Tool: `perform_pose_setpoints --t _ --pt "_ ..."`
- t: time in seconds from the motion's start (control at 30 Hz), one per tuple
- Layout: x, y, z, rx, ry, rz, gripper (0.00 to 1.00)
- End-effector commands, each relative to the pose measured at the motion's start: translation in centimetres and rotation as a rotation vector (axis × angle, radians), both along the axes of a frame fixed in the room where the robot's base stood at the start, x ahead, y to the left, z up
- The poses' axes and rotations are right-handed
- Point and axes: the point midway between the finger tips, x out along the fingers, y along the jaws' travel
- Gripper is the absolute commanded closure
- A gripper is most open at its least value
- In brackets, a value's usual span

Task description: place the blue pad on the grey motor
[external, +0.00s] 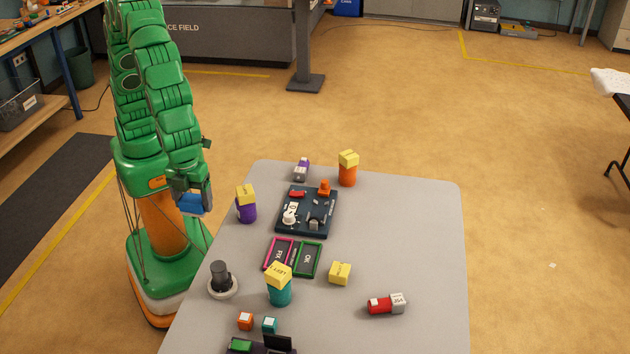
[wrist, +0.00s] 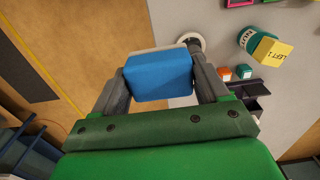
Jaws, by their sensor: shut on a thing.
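The blue pad (external: 192,206) is in my gripper (external: 193,198), held in the air left of the table's left edge in the external view. In the wrist view the blue pad (wrist: 160,75) fills the space between the two fingers of my gripper (wrist: 162,78). The grey motor (external: 220,275) is a dark grey stepped cylinder standing upright on a round white base (external: 222,291) near the table's left edge. Its top is bare. In the wrist view the white base (wrist: 191,37) shows beyond the pad, partly hidden by it. The pad and motor are apart.
Purple (external: 246,212), orange (external: 347,176) and teal (external: 279,295) cylinders stand with yellow blocks on top. A loose yellow block (external: 339,273) and a lying red cylinder (external: 380,305) are to the right. A dark board (external: 290,230) and two framed trays (external: 307,260) occupy the middle. The table's right side is mostly clear.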

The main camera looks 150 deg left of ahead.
Motion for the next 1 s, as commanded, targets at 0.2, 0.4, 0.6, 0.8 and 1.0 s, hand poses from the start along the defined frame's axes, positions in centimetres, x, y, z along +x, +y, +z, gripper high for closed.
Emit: perform_pose_setpoints --t 0.2,0.4,0.6,0.8,1.0 --pt "2.4 0.0 -1.3 0.000 0.003 0.000 0.55" --pt "4.7 0.0 -2.1 0.001 -0.001 0.000 0.55" --pt "6.4 0.0 -4.2 0.001 0.005 -0.001 0.55" --pt "8.1 0.1 -6.1 0.001 0.002 -0.001 0.55" --pt "9.2 0.1 -7.4 0.001 0.002 -0.001 0.55"
